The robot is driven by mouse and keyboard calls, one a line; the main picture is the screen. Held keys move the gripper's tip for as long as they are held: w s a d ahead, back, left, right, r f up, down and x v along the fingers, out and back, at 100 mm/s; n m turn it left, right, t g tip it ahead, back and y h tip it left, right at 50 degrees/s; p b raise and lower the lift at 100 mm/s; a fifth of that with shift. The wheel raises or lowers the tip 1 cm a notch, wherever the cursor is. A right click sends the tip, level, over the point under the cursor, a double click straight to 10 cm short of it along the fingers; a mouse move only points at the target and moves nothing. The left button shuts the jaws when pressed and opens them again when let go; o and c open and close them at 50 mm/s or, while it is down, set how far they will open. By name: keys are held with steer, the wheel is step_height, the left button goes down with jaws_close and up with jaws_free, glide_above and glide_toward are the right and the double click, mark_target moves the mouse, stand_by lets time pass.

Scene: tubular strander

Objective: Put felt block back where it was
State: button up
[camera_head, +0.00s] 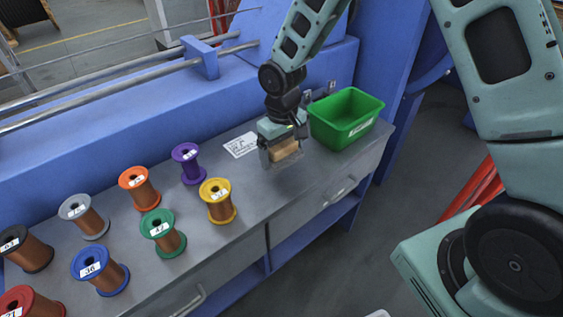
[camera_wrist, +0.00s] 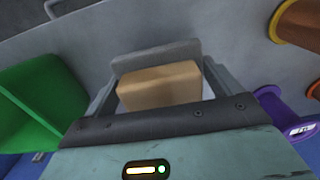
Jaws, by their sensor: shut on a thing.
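The felt block (camera_head: 286,149) is a tan block, with a grey layer on its far side in the wrist view (camera_wrist: 160,88). My gripper (camera_head: 283,153) is shut on it, with one finger on each side. The block is over the grey bench top (camera_head: 240,240), left of the green bin and right of the paper card. Whether its underside touches the bench cannot be told.
A green bin (camera_head: 345,118) stands close on the right, and a white printed card (camera_head: 241,145) lies behind left. Several wire spools stand on the left, the nearest being yellow (camera_head: 218,201) and purple (camera_head: 188,163). The bench front edge is close.

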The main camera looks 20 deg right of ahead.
mark_target(282, 163)
steer(key=shift+f, duration=2.05)
steer(key=shift+f+b, duration=0.2)
steer(key=shift+b, duration=0.1)
steer(key=o, duration=0.7)
step_height(282, 163, up, 12)
steer(key=shift+r+p, duration=0.15)
steer(key=shift+p, duration=0.45)
steer(key=s+a+r+n, duration=0.1)
steer(key=s+a+r, duration=0.1)
steer(key=s, duration=0.7)
steer(key=s+a+r+n, duration=0.1)
steer(key=s+a+r, duration=0.1)
steer(key=s, duration=0.7)
steer(key=s+a+r+n, duration=0.2)
steer(key=s+r, duration=0.2)
steer(key=s, duration=0.4)
steer(key=shift+s+a+r+y, duration=0.15)
steer(key=shift+s+r+y, duration=0.15)
steer(key=shift+s, duration=0.1)
